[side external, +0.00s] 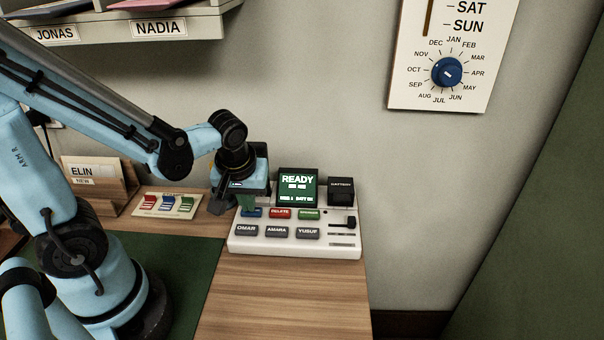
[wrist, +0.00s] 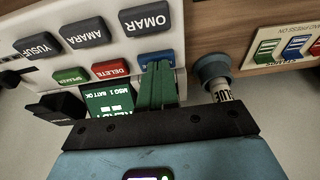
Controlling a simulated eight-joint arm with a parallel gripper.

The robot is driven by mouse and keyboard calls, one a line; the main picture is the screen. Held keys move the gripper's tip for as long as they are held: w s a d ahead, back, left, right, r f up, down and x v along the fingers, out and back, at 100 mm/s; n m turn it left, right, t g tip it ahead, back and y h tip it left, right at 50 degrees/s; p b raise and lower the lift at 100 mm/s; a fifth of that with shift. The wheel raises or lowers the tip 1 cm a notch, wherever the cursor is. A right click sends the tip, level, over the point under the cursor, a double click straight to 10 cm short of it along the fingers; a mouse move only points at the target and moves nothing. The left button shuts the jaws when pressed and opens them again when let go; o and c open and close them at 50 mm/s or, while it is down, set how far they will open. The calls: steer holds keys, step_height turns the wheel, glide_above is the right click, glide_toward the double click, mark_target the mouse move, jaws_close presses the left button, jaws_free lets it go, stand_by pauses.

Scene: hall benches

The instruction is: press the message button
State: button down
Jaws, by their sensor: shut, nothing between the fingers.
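The white answering machine (side external: 295,247) sits on the wooden bench, with a lit screen (side external: 298,186) reading READY. Its front row has grey buttons marked OMAR, AMARA and YUSUF. Behind are a red DELETE button (side external: 281,213), a green SPEAKER button (side external: 309,214) and a blue button (wrist: 150,57), whose label is mostly hidden by my fingers. In the wrist view the screen shows MSG 1. My gripper (side external: 248,208) is shut and empty, its green fingers pointing down over the blue button. The fingertips (wrist: 158,66) overlap the button's edge; I cannot tell if they touch it.
A wall dial (side external: 447,72) hangs at upper right. The bench in front is clear.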

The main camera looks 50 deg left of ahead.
steer(key=shift+f, duration=0.95)
steer(key=shift+r, duration=0.2)
steer(key=v, duration=0.8)
stand_by(0.5)
steer(key=shift+d, duration=0.1)
stand_by(0.4)
steer(key=d+r+m+t, duration=0.1)
steer(key=m, duration=0.2)
steer(key=w+d+r+m+t+h, duration=0.1)
steer(key=m+t, duration=0.1)
steer(key=m, duration=0.1)
steer(key=w+d+r+m+t+h, duration=0.1)
steer(key=m+t, duration=0.1)
steer(key=m, duration=0.1)
